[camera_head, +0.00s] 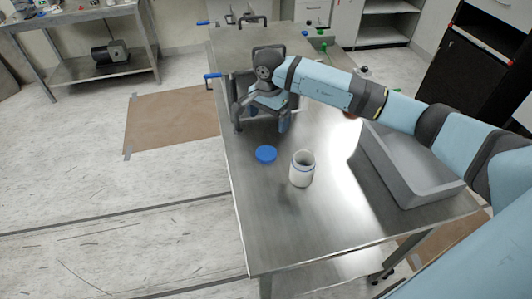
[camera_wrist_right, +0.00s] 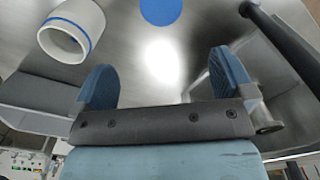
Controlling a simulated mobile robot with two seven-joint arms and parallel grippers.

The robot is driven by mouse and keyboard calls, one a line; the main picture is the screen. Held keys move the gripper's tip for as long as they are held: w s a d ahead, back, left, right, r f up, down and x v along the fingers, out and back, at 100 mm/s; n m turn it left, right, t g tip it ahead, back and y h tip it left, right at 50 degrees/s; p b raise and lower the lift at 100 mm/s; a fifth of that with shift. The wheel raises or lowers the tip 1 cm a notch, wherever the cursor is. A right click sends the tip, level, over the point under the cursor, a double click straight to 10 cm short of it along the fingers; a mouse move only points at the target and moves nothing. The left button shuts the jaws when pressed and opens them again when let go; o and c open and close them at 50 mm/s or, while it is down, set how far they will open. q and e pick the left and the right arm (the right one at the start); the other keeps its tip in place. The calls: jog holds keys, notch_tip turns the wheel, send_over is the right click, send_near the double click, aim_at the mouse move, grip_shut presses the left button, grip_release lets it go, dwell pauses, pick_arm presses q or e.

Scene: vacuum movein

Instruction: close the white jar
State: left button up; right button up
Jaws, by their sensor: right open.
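The white jar (camera_head: 302,169) stands upright and uncovered on the steel table, with a blue ring near its rim. A blue lid (camera_head: 266,154) lies flat on the table just left of the jar. The lid is partly in the right wrist view (camera_wrist_right: 161,10), at the top edge. My right gripper (camera_head: 262,124) is open and empty above the table, behind the lid and jar. In the right wrist view its two blue fingers (camera_wrist_right: 165,80) are apart with nothing between them. My left gripper is not in view.
A grey tray (camera_head: 405,172) sits on the table to the right of the jar. The steel table (camera_head: 290,240) is bare in front of the jar. Green and blue clamp-like items line its far end. A shelf with a dark motor (camera_head: 110,52) stands at the far left.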

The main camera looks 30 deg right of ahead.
jog(key=p, duration=0.1)
send_over(267, 152)
notch_tip(267, 152, down, 9)
jog(key=shift+d+r, duration=0.1)
jog(key=shift+r, duration=0.05)
notch_tip(267, 152, down, 5)
jog(key=shift+r+p, duration=0.2)
jog(key=shift+p, duration=0.45)
jog(key=shift+f, duration=0.25)
jog(key=shift+c, duration=0.2)
jog(key=c, duration=0.9)
